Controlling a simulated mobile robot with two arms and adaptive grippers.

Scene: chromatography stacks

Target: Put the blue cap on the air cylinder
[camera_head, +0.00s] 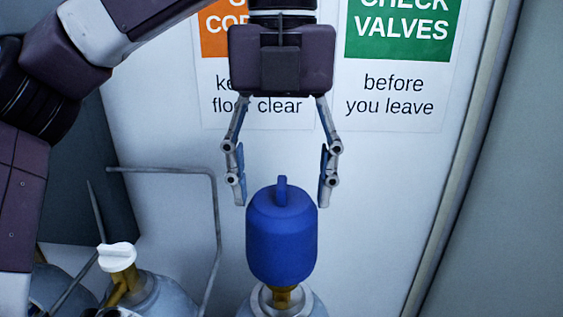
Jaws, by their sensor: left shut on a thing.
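Directly below the cap is a cylinder (253,308) with a pale shoulder and a brass valve (287,298). The cap hides the top of this valve. I cannot tell whether the cap touches the cylinder. No label shows which gas it holds. My right gripper is not in view.
At the lower left stands another cylinder (172,298) with a brass valve and white knob (117,257). A bent grey metal rail (214,225) runs between the two cylinders. A pale wall with signs (403,90) is behind. The space right of the cap looks clear.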

